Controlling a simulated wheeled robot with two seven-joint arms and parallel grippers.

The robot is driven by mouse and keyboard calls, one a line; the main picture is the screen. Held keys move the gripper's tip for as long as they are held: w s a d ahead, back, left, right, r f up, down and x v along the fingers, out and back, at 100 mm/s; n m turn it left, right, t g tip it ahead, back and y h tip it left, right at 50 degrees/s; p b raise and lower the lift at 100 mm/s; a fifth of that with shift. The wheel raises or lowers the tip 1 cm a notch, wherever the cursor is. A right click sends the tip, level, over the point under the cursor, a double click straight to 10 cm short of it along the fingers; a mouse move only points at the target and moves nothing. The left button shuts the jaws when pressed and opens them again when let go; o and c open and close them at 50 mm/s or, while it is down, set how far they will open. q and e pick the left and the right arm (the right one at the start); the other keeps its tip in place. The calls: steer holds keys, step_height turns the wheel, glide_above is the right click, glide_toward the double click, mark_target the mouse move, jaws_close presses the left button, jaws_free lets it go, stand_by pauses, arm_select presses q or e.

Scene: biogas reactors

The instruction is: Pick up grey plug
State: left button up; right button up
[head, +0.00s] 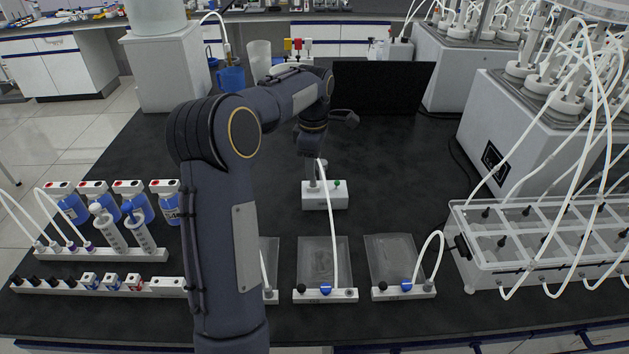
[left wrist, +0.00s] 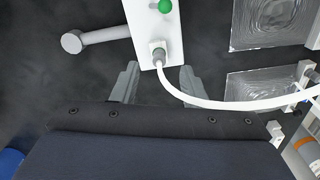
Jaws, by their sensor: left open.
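The grey plug (left wrist: 158,57) sits on a white box (left wrist: 160,20) in the left wrist view, with a white tube running from it to the right. The white box (head: 325,199) also shows in the head view, with a green knob on top; the plug is too small to tell there. My left gripper (left wrist: 159,69) is open, with one finger on each side of the plug and nothing clearly held. In the head view my left gripper (head: 311,145) is over the back of the white box and partly hidden by my arm. My right gripper is not in view.
Clear bags (head: 393,259) with white valve bars lie in front of the box. Bottles (head: 167,203) and racks stand at the left. A clear tank (head: 545,235) with tubes stands at the right. A black screen (head: 380,88) stands behind.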

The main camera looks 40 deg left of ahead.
mark_target(313, 183)
arm_select(q)
step_height(313, 183, down, 4)
steer(key=shift+r, duration=0.25)
jaws_close()
